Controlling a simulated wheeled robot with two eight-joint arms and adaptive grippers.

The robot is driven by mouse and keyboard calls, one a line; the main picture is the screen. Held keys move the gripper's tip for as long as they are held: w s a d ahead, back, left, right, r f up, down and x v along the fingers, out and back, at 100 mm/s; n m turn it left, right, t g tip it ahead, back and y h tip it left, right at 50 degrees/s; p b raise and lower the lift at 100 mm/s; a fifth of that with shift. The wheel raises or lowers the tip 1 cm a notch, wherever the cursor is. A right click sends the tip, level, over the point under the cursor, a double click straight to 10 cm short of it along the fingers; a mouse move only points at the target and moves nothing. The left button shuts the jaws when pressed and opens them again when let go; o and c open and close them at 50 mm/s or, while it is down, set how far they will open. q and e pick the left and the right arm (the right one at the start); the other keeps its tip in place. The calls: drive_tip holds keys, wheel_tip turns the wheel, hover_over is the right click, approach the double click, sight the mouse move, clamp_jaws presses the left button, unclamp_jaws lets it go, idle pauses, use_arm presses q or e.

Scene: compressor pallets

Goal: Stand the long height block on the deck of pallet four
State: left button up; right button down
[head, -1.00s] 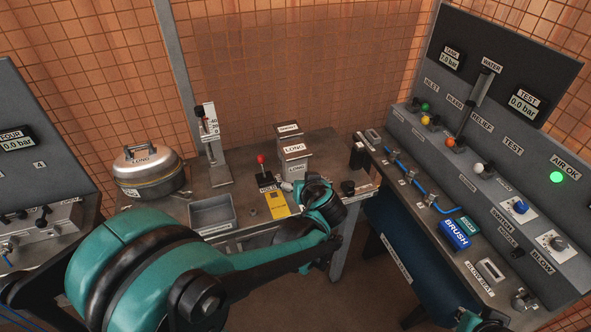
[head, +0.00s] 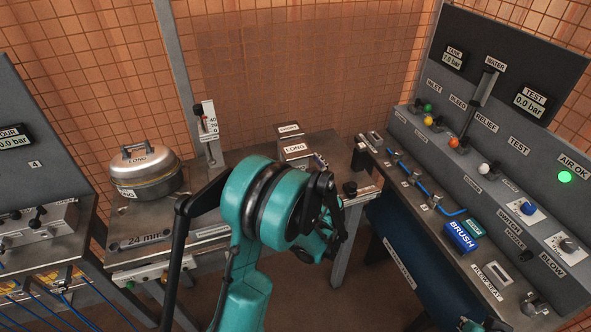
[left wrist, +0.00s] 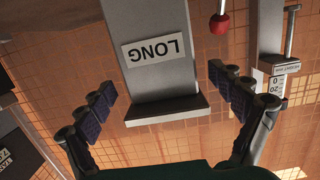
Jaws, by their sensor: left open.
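The long height block is a grey block with a LONG label. In the head view its top end (head: 296,149) shows on the middle bench, with my left arm hiding its lower part. In the left wrist view the block (left wrist: 160,80) appears with its label upside down and a dark flange at its near end. My left gripper (left wrist: 162,82) is open, with one finger on each side of the block and gaps between pads and block. A panel reading FOUR (head: 12,138) stands at the far left; pallet four's deck cannot be made out clearly.
A round lidded pot labelled LONG (head: 146,172) and an upright gauge (head: 210,130) stand left on the middle bench. Another labelled block (head: 289,130) is behind the long one. A red knob (left wrist: 220,23) is close by. The control bench (head: 480,235) lies right.

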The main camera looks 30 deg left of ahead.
sight(296, 148)
use_arm(q)
drive_tip(key=x, duration=0.2)
drive_tip(key=shift+w+a+f, duration=0.1)
drive_tip(key=shift+w+a, duration=0.1)
drive_tip(key=shift+a, duration=0.1)
drive_tip(key=shift+d, duration=0.1)
drive_tip(key=shift+c, duration=1.2)
drive_tip(key=c, duration=1.7)
drive_tip(key=shift+c, duration=0.2)
drive_tip(key=shift+r, duration=0.55)
wheel_tip(296, 148, up, 4)
drive_tip(key=shift+f+p, duration=0.2)
drive_tip(key=shift+p, duration=0.8)
drive_tip(key=s+d+r+p, duration=0.1)
drive_tip(key=d+r+p, duration=0.2)
drive_tip(key=d+r, duration=0.3)
drive_tip(key=d, duration=0.5)
drive_tip(key=shift+d+r+p, duration=0.2)
drive_tip(key=shift+d+p, duration=0.05)
drive_tip(key=shift+p, duration=0.05)
